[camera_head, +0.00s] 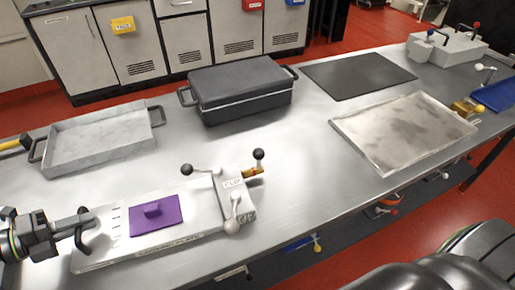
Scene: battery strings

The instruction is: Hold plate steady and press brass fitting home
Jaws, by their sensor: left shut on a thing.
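The pale plate (185,250) lies near the table's front edge, with a dark handle (90,240) at its left end. My left gripper (82,220) comes in from the left and is shut on this handle. A purple piece with a raised block (155,215) lies flat on the plate. A grey labelled block (233,187) with ball-ended levers stands at the plate's right end. A brass fitting (252,172) shows at that block's far right side; how deep it sits I cannot tell. My right gripper is out of view.
Behind are an open metal tray (103,142), a dark lidded case (240,90) and a black mat (360,76). A stained pale board (404,130) lies at right. Another levered block (447,50) stands far right. The table right of the plate is clear.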

